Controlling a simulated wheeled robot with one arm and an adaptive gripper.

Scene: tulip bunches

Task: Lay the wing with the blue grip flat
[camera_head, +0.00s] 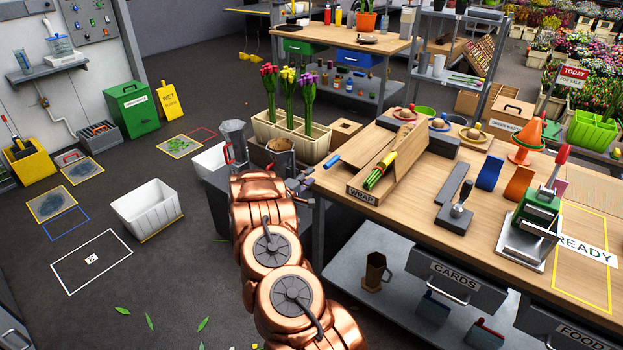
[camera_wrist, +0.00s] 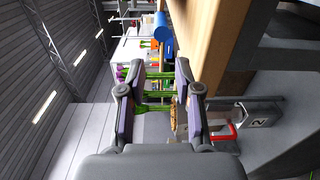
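A wooden wrapping cradle marked WRAP (camera_head: 362,196) stands at the left end of the workbench. Its left wing (camera_head: 362,146) carries a blue grip (camera_head: 333,160) at its outer edge; I cannot tell its exact tilt. The right wing (camera_head: 408,152) is raised and slanted. A bunch of green stems with yellow and red (camera_head: 380,170) lies between the wings. My gripper (camera_head: 301,184) is beside the bench's left end, below and left of the blue grip. In the wrist view my gripper (camera_wrist: 153,85) is open and apart from the blue grip (camera_wrist: 163,32), which shows beyond its fingers.
The wooden bench edge (camera_wrist: 210,45) runs close beside my gripper. A clamp tool (camera_head: 455,210) and a green press (camera_head: 537,212) stand on the bench.

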